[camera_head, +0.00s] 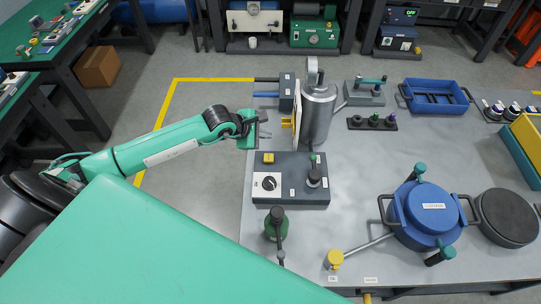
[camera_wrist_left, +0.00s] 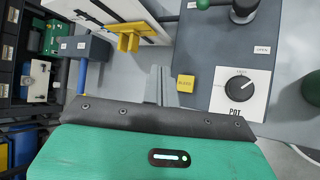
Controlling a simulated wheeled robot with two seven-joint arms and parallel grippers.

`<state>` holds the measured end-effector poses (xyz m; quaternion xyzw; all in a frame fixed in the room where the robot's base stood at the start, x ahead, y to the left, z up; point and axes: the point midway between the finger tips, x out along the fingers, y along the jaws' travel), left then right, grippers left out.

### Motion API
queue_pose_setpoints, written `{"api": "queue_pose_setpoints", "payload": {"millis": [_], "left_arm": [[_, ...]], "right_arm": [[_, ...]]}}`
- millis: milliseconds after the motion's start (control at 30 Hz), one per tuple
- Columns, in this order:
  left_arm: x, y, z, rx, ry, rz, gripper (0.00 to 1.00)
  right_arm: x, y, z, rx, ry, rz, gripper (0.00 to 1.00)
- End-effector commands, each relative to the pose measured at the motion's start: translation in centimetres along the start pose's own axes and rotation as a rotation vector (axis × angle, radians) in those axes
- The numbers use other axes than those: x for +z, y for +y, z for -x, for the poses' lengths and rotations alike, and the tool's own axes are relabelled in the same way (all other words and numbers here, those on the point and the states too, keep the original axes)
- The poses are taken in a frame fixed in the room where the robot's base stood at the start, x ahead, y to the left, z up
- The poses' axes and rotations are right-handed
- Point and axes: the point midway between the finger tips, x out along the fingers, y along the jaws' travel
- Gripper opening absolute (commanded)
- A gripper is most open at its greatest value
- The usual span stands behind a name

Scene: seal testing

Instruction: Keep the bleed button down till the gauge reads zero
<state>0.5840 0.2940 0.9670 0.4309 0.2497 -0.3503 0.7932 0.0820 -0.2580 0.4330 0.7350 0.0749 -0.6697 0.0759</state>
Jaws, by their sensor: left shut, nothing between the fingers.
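The yellow bleed button (camera_head: 268,157) is a small square on the top of a grey control box (camera_head: 310,193), near its far left corner. In the left wrist view the button (camera_wrist_left: 185,83) carries a label, and the dial marked POT (camera_wrist_left: 238,89) lies to its right. My left gripper (camera_head: 263,117) is shut and empty, beyond the button in the head view. In the left wrist view its fingertips (camera_wrist_left: 158,70) are left of the button and apart from it. No gauge reading can be made out. My right gripper is not in view.
A grey metal cylinder (camera_head: 318,115) stands behind the box, with a white panel and yellow handle (camera_head: 287,122) at its left. A green bottle (camera_head: 277,222) is in front. A blue vessel (camera_head: 430,215) stands at right. The central tabletop is clear.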

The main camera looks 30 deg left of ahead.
Motion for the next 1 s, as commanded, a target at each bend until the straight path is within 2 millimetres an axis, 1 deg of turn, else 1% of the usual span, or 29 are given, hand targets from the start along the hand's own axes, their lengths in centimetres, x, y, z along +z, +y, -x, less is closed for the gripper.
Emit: {"api": "queue_pose_setpoints", "payload": {"millis": [300,467,567,767,933,1000], "left_arm": [[0.0,-0.1,-0.1,0.000,-0.001,0.002,0.00],[-0.3,-0.4,-0.5,-0.001,-0.001,0.003,0.00],[-0.8,-0.8,-1.1,-0.001,-0.002,0.004,0.00],[-2.1,-2.2,-2.9,-0.001,-0.002,0.004,0.00],[-3.4,-3.5,-4.7,-0.001,-0.003,0.004,0.00],[-3.9,-4.0,-5.4,0.000,-0.003,0.003,0.00]], "right_arm": [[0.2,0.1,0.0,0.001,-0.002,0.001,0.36],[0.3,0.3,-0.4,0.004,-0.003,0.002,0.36],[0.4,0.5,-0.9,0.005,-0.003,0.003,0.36],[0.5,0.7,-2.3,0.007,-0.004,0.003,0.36],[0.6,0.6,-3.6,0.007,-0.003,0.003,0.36],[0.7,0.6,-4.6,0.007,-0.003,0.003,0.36]]}}
